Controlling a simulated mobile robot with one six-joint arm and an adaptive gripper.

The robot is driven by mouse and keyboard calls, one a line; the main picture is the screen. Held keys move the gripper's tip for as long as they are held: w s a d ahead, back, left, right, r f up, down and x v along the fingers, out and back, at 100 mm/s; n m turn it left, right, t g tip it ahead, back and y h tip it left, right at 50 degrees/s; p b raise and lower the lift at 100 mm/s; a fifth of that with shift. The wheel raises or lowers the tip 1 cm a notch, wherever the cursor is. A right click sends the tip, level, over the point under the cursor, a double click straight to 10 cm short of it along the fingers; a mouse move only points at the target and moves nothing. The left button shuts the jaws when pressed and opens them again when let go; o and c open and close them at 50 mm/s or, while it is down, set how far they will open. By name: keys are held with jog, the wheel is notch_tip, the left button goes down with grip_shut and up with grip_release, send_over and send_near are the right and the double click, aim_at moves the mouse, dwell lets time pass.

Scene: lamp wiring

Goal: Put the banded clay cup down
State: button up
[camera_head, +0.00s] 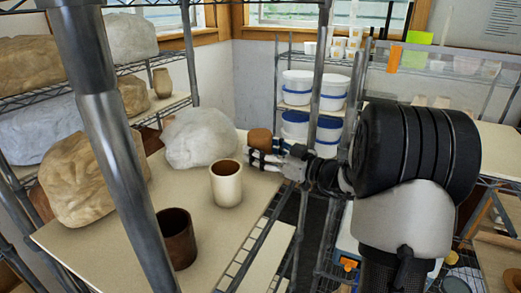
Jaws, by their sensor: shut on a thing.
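My gripper (265,159) reaches in from the right and is shut on a small brown clay cup, the banded clay cup (260,138). Its upper part shows above the fingers, and its lower part is hidden by them. Bands are too small to make out. The cup looks about upright, at the far right edge of the pale shelf board (110,245). I cannot tell whether its base touches the board.
A cream cup (227,187) with a brown inside stands left of my gripper. A dark brown cup (177,245) stands nearer. A white wrapped lump (200,138) and a tan lump (90,178) fill the back and left. Metal posts (115,140) cross in front. Bare board lies between the cups.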

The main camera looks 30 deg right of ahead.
jog(key=shift+f+b, duration=0.15)
jog(key=shift+b, duration=0.2)
jog(key=o, duration=1.2)
jog(key=shift+o, duration=0.2)
jog(key=shift+r+p, duration=0.2)
jog(key=shift+p, duration=0.2)
jog(key=b+v, duration=0.3)
jog(key=v, duration=0.9)
jog(key=shift+f, duration=0.1)
